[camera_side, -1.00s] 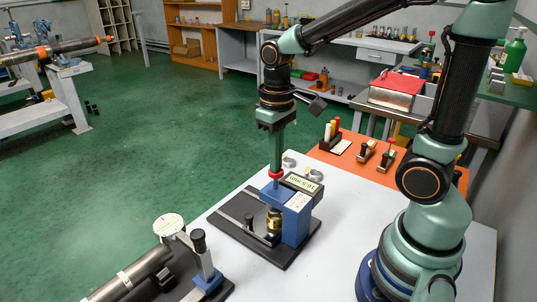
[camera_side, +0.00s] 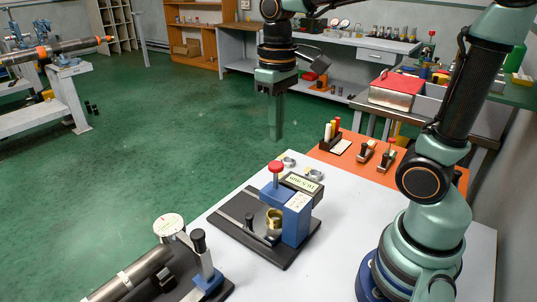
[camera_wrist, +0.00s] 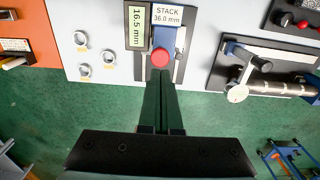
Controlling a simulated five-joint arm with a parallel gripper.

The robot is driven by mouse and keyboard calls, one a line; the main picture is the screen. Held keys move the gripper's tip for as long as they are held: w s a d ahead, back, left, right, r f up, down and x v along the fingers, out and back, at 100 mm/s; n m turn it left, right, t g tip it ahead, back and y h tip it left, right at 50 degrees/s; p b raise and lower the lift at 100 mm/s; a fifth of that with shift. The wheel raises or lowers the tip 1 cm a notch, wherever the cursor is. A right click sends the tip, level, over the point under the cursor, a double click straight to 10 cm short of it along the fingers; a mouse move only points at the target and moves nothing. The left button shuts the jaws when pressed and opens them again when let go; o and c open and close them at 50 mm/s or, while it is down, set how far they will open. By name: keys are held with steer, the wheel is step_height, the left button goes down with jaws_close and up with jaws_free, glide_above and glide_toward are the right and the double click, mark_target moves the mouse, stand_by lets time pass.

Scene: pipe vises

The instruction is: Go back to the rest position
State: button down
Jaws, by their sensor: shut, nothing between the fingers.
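My gripper (camera_side: 276,135) hangs pointing down in the side view, raised clear above the bench gauge. Its fingers are together and empty. In the wrist view my gripper (camera_wrist: 161,88) shows its two fingers closed side by side, with the gauge's red knob just past their tips. The gauge (camera_side: 297,218) is a blue block on a dark base, with a red knob (camera_side: 276,166) on its plunger and a small display on top. A brass ring (camera_side: 274,219) sits on the gauge base. In the wrist view the labels read 16.5 mm and STACK 36.0 mm.
A pipe vise with a grey pipe (camera_side: 135,273) and a black-handled lever (camera_side: 200,245) stands at the front left. Small metal rings (camera_wrist: 82,55) lie beside the gauge. An orange mat (camera_side: 335,165) holds several small tools. Air above the green floor (camera_side: 150,150) is free.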

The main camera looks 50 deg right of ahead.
steer(key=shift+r, duration=0.5)
steer(key=shift+s+t, duration=0.65)
steer(key=shift+t, duration=0.45)
steer(key=t, duration=0.1)
steer(key=s+f+t, duration=0.1)
steer(key=t, duration=0.1)
steer(key=shift+s+d, duration=0.1)
